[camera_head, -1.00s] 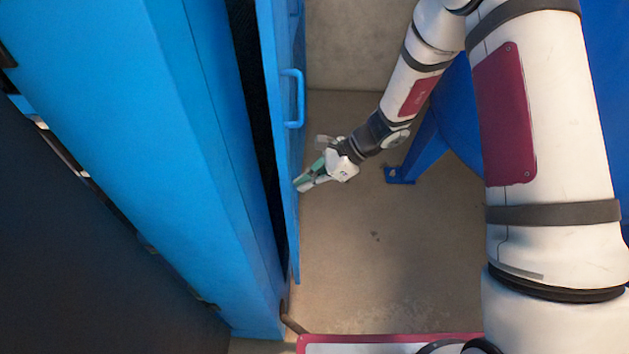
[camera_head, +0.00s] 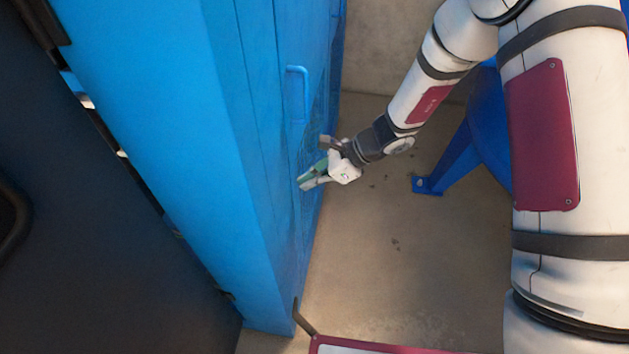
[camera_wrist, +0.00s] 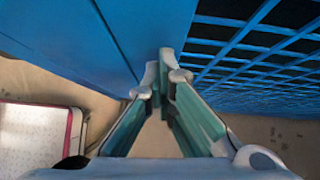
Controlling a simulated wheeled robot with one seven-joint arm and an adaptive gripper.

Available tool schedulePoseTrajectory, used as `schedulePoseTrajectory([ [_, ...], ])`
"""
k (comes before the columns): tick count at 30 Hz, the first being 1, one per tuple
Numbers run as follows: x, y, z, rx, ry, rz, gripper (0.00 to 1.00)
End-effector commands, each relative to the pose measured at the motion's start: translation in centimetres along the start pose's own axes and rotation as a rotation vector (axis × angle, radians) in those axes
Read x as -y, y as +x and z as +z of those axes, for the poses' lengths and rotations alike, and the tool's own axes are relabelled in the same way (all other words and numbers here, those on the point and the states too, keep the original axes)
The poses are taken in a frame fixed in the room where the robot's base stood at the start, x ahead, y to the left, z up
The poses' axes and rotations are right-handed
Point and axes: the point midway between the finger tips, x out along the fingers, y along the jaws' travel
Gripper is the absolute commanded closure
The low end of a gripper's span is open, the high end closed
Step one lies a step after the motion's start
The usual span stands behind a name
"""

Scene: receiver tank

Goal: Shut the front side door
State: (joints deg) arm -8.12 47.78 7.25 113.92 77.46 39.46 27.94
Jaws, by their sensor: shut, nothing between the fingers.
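The blue side door (camera_head: 280,125) stands in line with the blue housing (camera_head: 205,200) in the head view, with only thin seams between them and no dark gap showing. Its blue bar handle (camera_head: 297,95) is on its outer face. My gripper (camera_head: 301,183) is shut and empty, with its fingertips at the door face below the handle in the picture. In the wrist view, my gripper's closed fingertips (camera_wrist: 163,62) are against or very near blue metal, between a plain panel and a lattice. I cannot tell whether they touch, or whether a latch is engaged.
A blue support leg (camera_head: 450,160) with a foot plate stands on the floor right of my gripper. A concrete wall (camera_head: 385,40) is behind. The brown floor (camera_head: 400,280) between the housing and my arm is clear. A dark panel (camera_head: 60,240) lies at left.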

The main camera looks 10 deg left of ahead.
Motion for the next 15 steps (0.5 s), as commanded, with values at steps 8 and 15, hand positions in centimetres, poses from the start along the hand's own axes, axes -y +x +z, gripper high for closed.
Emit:
schedulePoseTrajectory([
  [8,-0.1,-0.1,0.2,0.017,-0.008,0.011,1.00],
  [15,0.3,-3.8,-1.6,0.007,-0.008,0.002,1.00],
])
